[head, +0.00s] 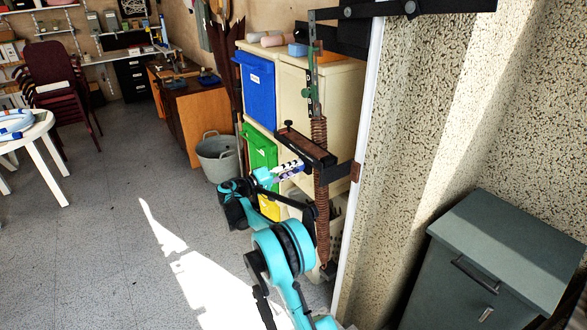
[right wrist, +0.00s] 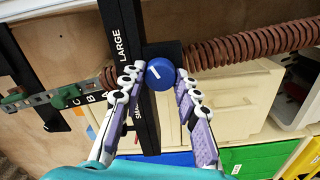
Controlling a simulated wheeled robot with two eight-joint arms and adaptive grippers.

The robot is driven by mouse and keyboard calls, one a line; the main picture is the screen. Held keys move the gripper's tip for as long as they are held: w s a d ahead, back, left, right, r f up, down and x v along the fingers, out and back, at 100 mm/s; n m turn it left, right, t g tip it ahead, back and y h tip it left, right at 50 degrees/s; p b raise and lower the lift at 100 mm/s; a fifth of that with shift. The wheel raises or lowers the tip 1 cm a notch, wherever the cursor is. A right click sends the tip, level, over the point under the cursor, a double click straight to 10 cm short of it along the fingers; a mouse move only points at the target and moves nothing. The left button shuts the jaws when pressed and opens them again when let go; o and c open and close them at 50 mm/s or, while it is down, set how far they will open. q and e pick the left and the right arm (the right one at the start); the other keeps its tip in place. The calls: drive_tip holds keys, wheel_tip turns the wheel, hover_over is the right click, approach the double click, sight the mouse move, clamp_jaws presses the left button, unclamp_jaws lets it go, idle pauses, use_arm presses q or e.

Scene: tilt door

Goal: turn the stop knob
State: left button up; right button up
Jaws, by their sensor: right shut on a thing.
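The stop knob (right wrist: 160,73) is a round blue knob with a white line on its face, seen in the right wrist view. It sits at a dark rail (right wrist: 127,50) lettered "LARGE". My right gripper (right wrist: 158,80) has its fingers on both sides of the knob and is shut on it. The white line slants a little. In the head view, my right gripper (head: 290,169) is at the dark bracket (head: 305,148) beside the door frame, and I cannot make out the knob there. My left gripper is not in view.
A brown coiled spring (head: 321,200) hangs upright close to my right gripper. Cabinets with a blue bin (head: 256,88) and a green bin (head: 259,147) stand behind. A grey metal cabinet (head: 505,245) is at right. Open floor (head: 110,230) lies at left.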

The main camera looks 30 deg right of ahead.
drive_tip(key=n+p, duration=0.1)
drive_tip(key=n, duration=1.1)
drive_tip(key=shift+n, duration=0.3)
drive_tip(key=shift+f, duration=0.1)
idle(0.3)
drive_tip(key=o, duration=1.2)
drive_tip(key=shift+c, duration=0.2)
drive_tip(key=a, duration=1.2)
drive_tip(key=shift+s, duration=0.45)
